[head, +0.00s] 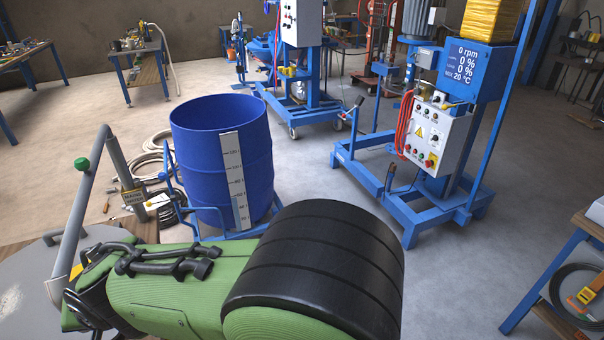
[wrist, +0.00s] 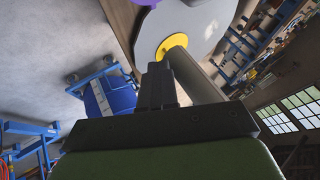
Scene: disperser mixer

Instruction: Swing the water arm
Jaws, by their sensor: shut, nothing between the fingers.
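The water arm looks to be the bent grey pipe (head: 80,205) at the left of the head view. It rises past a green knob (head: 82,163), and its far part slopes down toward a small lettered plate (head: 133,195). In the wrist view a thick grey pipe (wrist: 194,76) stands from a yellow collar (wrist: 174,46) on a grey round top. My gripper (wrist: 157,70) is shut and empty, its dark fingers just beside this pipe in the picture. I cannot tell whether they touch it. In the head view my green and black arm hides the fingers.
A blue drum (head: 205,150) with a white scale stands close beyond my arm. The grey round top (head: 25,285) is at the lower left. A blue mixer stand (head: 430,190) with a control box is at the right. Open floor lies between drum and stand.

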